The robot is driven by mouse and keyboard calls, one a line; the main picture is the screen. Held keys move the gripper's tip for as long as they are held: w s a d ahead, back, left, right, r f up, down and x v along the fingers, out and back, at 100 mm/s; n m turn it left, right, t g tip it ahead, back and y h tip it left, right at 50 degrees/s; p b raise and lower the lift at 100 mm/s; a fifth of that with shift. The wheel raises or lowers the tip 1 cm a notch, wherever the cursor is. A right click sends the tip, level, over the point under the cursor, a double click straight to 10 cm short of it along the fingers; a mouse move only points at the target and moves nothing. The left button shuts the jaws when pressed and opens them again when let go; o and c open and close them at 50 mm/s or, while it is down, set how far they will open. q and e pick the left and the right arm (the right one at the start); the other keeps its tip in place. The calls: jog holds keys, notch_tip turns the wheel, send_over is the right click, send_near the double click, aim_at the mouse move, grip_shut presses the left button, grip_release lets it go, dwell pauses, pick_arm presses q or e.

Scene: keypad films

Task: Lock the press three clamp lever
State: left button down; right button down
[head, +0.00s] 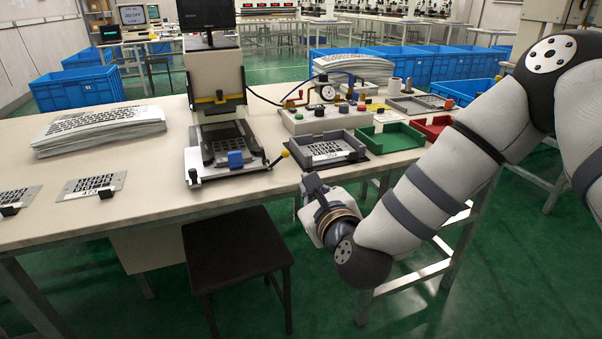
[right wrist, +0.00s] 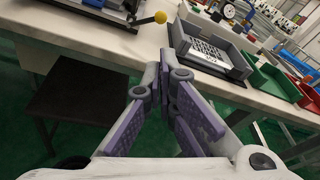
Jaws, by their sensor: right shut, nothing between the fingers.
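The press (head: 215,85) stands on the long table, with a metal fixture bed (head: 222,150) and a blue block (head: 235,159) at its base. A short dark lever with a yellow knob (head: 285,154) sticks out at the bed's right side, angled up to the right. I take this to be the clamp lever. The knob also shows at the top of the right wrist view (right wrist: 160,17). My right gripper (head: 311,181) is shut and empty by the table's front edge, below and right of the knob and apart from it. My left gripper is not in view.
A grey tray (head: 358,147) with a keypad sheet lies right of the lever, then a green tray (head: 390,138) and a red tray (head: 430,126). A dark stool (head: 237,245) stands in front of the table. Keypad sheets (head: 93,186) lie at left.

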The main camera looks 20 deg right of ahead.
aim_at(295, 182)
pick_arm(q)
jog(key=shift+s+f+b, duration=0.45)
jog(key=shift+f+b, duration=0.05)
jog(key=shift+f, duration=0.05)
pick_arm(e)
jog(key=w, duration=0.3)
jog(key=w+f, duration=0.1)
jog(key=w, duration=0.2)
jog(key=w+f, duration=0.1)
jog(key=w, duration=0.2)
jog(key=shift+w+d, duration=0.2)
jog(key=shift+w, duration=0.2)
